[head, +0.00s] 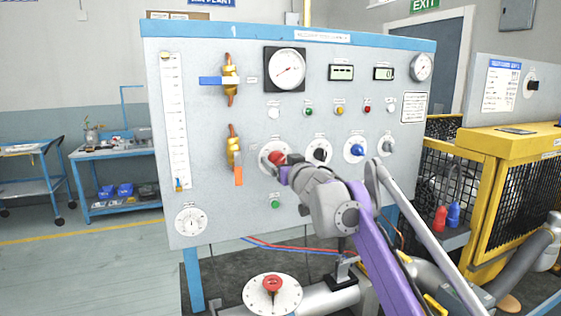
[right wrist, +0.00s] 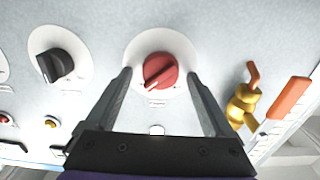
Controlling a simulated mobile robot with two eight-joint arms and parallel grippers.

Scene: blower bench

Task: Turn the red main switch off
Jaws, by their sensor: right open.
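The red main switch (head: 276,158) is a round red knob on a white disc on the grey panel, left of a black knob. In the right wrist view the red main switch (right wrist: 160,71) shows a raised bar and a white mark towards its lower left. My right gripper (head: 286,172) is at the knob and partly covers it in the head view. In the right wrist view my right gripper (right wrist: 159,76) is open, with one finger on each side of the knob. I cannot tell whether the fingers touch it. My left gripper is not in view.
An orange-handled brass valve (head: 235,158) sits left of the switch. A black knob (head: 318,151), a blue knob (head: 355,149) and a green button (head: 275,204) are close by. A red-handled valve wheel (head: 272,291) stands below the panel. A yellow cage (head: 500,170) is at right.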

